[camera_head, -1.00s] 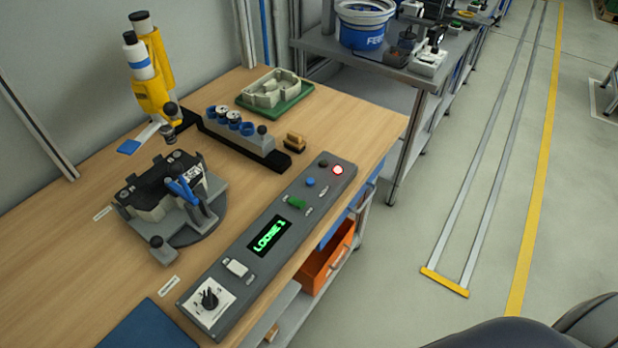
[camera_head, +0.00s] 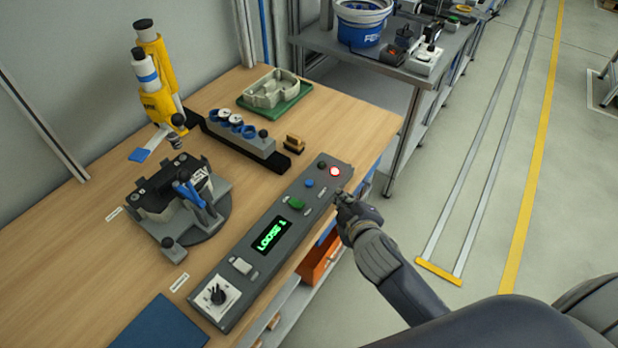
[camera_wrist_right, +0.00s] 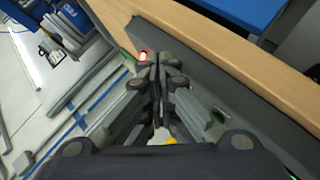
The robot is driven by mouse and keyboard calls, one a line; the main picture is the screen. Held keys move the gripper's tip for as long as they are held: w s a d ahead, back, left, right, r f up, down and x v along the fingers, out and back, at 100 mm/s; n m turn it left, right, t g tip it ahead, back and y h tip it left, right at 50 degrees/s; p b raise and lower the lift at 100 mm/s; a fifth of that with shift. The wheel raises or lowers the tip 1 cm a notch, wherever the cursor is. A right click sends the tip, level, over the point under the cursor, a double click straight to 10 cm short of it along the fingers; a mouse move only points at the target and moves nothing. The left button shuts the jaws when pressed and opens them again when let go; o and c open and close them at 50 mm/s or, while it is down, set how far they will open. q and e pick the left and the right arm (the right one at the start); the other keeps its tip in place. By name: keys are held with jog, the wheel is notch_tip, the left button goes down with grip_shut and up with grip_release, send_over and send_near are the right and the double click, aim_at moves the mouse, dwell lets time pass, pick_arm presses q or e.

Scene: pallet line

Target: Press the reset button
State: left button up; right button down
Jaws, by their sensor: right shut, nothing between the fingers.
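A long grey control panel (camera_head: 258,262) lies along the front edge of the wooden bench. Its far end carries a lit red button (camera_head: 334,172), a dark button (camera_head: 322,165) and a blue button (camera_head: 309,183). Which one is the reset button cannot be read. A green control (camera_head: 295,202) and a display (camera_head: 271,235) reading "LOOSE 1" sit nearer. My right gripper (camera_head: 342,199) is shut and empty, just right of the panel's far end, apart from the buttons. In the right wrist view the lit red button (camera_wrist_right: 143,57) shows just left of the closed fingertips (camera_wrist_right: 158,62). My left gripper is not in view.
A dial (camera_head: 217,295) sits at the panel's near end. A fixture (camera_head: 177,195), a grey block with round parts (camera_head: 240,133) and a green tray (camera_head: 276,97) stand left on the bench. An orange bin (camera_head: 317,261) is below the edge.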

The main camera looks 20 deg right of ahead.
jog(key=w+a+r+n+t+y, duration=0.25)
jog(key=r+n+t, duration=0.2)
jog(key=r, duration=0.65)
jog(key=w+a+r+n+t+y, duration=0.2)
jog(key=w+a+r+n+t, duration=0.3)
jog(key=r, duration=0.7)
jog(key=s+a+r+n+g+y, duration=0.15)
jog(key=a+n+g+y, duration=0.35)
jog(key=n, duration=0.6)
jog(key=s+a+r+n+g+y, duration=0.1)
jog(key=a+r+n+g+y, duration=0.1)
jog(key=a+n+y, duration=0.6)
notch_tip(320, 180, down, 7)
jog(key=d+n+g+h, duration=0.25)
jog(key=n+g, duration=0.35)
jog(key=n, duration=0.6)
jog(key=w+d+f+n+g+h, duration=0.2)
jog(key=d+f+n+h, duration=0.3)
jog(key=d+f, duration=0.3)
jog(key=w+d+h, duration=0.1)
jog(key=d, duration=0.2)
jog(key=shift+w+d+f+g+p, duration=0.2)
jog(key=shift+w+d+g+p, duration=0.1)
jog(key=shift+g+p, duration=0.1)
